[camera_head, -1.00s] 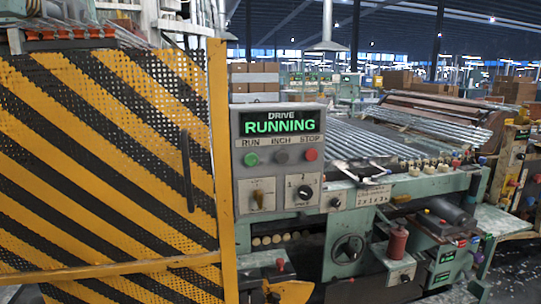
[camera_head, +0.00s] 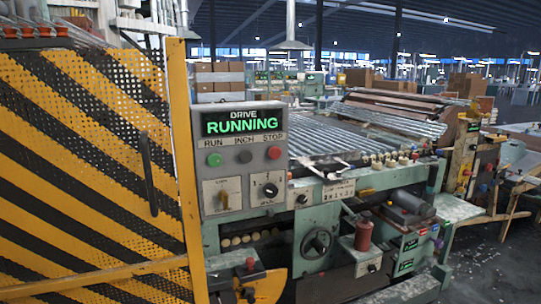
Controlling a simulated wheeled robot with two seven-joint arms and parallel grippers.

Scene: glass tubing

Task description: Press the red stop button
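The red stop button (camera_head: 274,153) is the right one of three round buttons on a grey control panel (camera_head: 237,170), under the label STOP. A grey inch button (camera_head: 245,156) is in the middle and a green run button (camera_head: 215,159) is on the left. The panel's display (camera_head: 242,122) reads DRIVE RUNNING in green letters. A rotary switch (camera_head: 223,199) and a black dial (camera_head: 270,190) sit below the buttons. Neither of my grippers shows in the head view.
A yellow and black striped mesh guard (camera_head: 90,150) with a dark handle (camera_head: 148,173) stands left of the panel. A green machine bed with glass tubes (camera_head: 350,135) extends to the right. Open floor (camera_head: 490,262) shows at the lower right.

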